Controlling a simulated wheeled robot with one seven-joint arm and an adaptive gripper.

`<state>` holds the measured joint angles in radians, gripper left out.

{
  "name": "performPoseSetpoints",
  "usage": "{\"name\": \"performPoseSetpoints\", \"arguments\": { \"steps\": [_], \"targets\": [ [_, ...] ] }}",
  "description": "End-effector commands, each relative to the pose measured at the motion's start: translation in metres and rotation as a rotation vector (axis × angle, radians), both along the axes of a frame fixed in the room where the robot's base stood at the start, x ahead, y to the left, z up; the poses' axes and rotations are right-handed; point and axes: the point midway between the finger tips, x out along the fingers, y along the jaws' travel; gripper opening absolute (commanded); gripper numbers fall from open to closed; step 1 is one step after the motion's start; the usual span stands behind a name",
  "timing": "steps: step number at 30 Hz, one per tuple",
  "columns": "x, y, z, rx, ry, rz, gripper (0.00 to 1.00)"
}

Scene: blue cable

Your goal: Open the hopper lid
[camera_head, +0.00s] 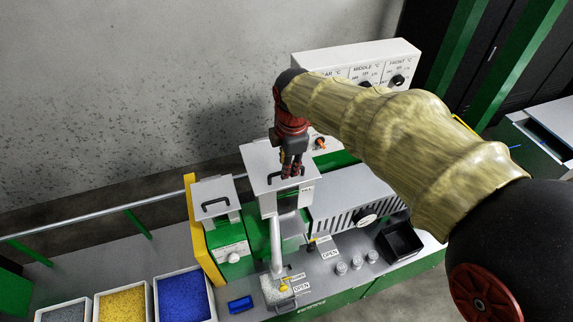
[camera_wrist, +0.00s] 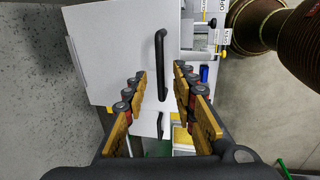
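The hopper lid (camera_head: 262,158) is a flat light-grey plate on top of the hopper at the centre of the head view, and it lies shut. Its black bar handle (camera_wrist: 160,52) runs lengthwise in the wrist view, and the lid plate (camera_wrist: 105,50) fills the upper left there. My gripper (camera_head: 291,174) points down at the handle and partly hides it in the head view. In the wrist view, my gripper (camera_wrist: 161,72) is open, with one finger on each side of the handle and gaps between. Whether the fingertips reach down to handle height is unclear.
A second, smaller lid (camera_head: 215,198) with a black handle stands left, beside a yellow post (camera_head: 203,245). A control box with dials (camera_head: 398,80) stands behind my arm. Bins of grey, yellow and blue pellets (camera_head: 183,294) stand front left. A black tray (camera_head: 400,242) sits right.

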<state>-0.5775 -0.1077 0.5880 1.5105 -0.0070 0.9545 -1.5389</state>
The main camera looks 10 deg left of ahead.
Motion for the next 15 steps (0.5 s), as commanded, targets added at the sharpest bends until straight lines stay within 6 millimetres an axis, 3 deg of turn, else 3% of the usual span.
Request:
{"name": "performPoseSetpoints", "arguments": {
  "steps": [6, 15],
  "targets": [
    [0.002, 0.001, -0.015, 0.000, 0.001, -0.001, 0.27],
    [0.003, 0.001, -0.016, 0.000, 0.000, -0.001, 0.25]
  ]
}}
